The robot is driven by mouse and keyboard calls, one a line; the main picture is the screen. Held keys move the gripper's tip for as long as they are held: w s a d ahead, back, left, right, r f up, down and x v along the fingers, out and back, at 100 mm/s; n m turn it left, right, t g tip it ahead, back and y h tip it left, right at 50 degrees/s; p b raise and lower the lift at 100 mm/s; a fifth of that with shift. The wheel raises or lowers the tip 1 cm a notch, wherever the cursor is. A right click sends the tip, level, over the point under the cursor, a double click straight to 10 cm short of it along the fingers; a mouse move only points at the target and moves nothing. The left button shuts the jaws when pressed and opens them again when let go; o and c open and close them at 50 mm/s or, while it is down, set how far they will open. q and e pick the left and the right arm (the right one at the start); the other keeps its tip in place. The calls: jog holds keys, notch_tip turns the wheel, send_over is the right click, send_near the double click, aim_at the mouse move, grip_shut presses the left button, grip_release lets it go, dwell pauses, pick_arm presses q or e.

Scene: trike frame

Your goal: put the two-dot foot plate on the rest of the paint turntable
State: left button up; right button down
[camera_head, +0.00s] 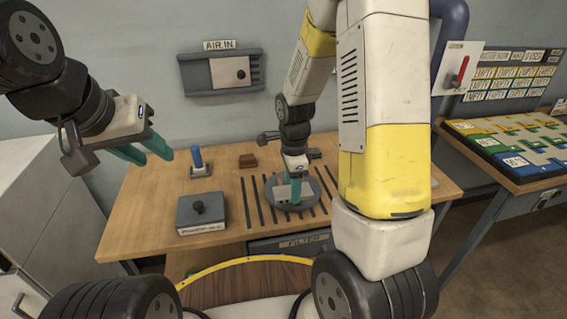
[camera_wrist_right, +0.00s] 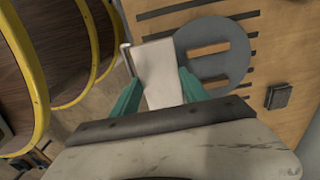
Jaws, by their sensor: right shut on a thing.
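The paint turntable is a round grey disc (camera_head: 313,200) on the wooden table; it also shows in the right wrist view (camera_wrist_right: 231,63). Wooden strips (camera_wrist_right: 208,48) show on its face. My right gripper (camera_head: 290,196) is over the disc's left part in the head view. In the wrist view its teal fingers are shut on a pale flat plate (camera_wrist_right: 158,72) with a raised lip at one end. No dots show on the plate's visible side. The plate overlaps the disc's edge in view; I cannot tell whether they touch. My left gripper (camera_head: 158,158) is open, empty and raised above the table's left side.
A grey box with a black knob (camera_head: 201,213), a blue-handled piece (camera_head: 197,158) and a brown block (camera_head: 248,160) stand left of the turntable. Dark slots line the tabletop (camera_head: 160,197). A yellow-rimmed round wooden surface (camera_head: 250,280) lies in front. A coloured board (camera_head: 520,140) is at right.

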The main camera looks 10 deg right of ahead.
jog(key=w, duration=0.3)
jog(key=w+d, duration=0.1)
jog(key=w, duration=0.2)
jog(key=w+d+f, duration=0.1)
jog(key=w, duration=0.2)
jog(key=shift+w+d, duration=0.15)
jog(key=shift+w, duration=0.15)
jog(key=shift+f, duration=1.7)
jog(key=shift+f, duration=0.15)
jog(key=c, duration=0.6)
grip_release()
